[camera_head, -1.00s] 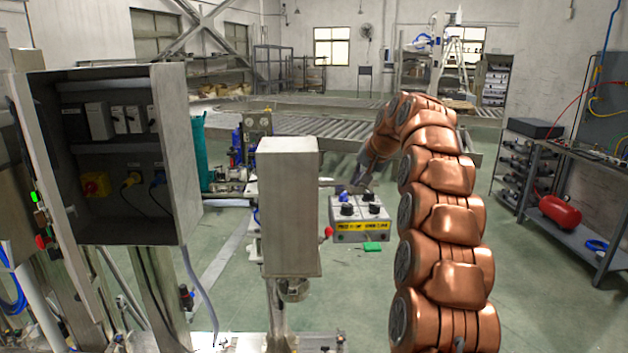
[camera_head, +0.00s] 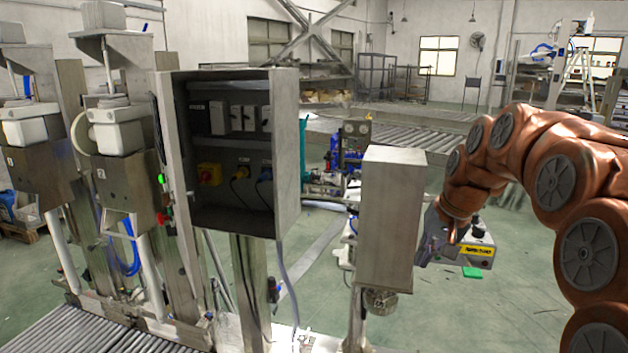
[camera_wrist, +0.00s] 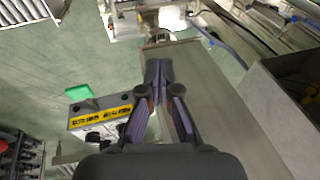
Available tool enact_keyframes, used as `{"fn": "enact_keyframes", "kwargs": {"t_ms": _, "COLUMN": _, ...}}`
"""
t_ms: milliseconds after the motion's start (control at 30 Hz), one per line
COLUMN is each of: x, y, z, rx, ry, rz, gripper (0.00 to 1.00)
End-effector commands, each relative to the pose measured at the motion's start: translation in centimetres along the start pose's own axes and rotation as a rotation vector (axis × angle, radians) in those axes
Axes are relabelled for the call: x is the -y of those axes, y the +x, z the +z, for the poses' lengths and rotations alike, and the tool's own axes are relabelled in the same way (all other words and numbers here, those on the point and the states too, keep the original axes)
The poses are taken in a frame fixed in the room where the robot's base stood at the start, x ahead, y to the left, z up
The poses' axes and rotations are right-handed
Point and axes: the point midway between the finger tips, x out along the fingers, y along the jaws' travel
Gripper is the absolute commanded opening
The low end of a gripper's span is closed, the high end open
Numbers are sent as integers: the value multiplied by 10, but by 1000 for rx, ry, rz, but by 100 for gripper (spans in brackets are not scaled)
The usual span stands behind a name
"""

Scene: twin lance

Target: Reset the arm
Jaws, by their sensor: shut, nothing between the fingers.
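My copper arm (camera_head: 590,165) arches in from the right in the head view and bends down to my gripper (camera_head: 432,245). The gripper is at the right side of a grey metal box on a post (camera_head: 390,225). In the wrist view my gripper (camera_wrist: 158,66) points at that box (camera_wrist: 205,85), its fingers together with nothing between them. I cannot tell whether the fingers touch the box. A control box with a yellow label (camera_head: 480,250) is partly hidden behind my gripper; in the wrist view it is left of the fingers (camera_wrist: 97,124).
An open electrical cabinet (camera_head: 288,150) stands left of the post box. A roller conveyor (camera_head: 65,335) lies at the lower left, beside tall metal machines (camera_head: 125,185). A green pad (camera_head: 472,272) is below the control box. Open green floor (camera_head: 515,235) lies to the right.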

Motion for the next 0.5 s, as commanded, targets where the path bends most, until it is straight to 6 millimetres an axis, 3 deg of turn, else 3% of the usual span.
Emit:
{"fn": "enact_keyframes", "kwargs": {"t_ms": 33, "x": 2, "y": 0, "z": 20, "rx": 21, "ry": -18, "rz": 11, "gripper": 0}}
{"fn": "enact_keyframes", "kwargs": {"t_ms": 233, "x": 0, "y": 8, "z": 96, "rx": 104, "ry": -82, "rz": 58, "gripper": 0}}
{"fn": "enact_keyframes", "kwargs": {"t_ms": 500, "x": -19, "y": 19, "z": 200, "rx": 218, "ry": -158, "rz": 131, "gripper": 0}}
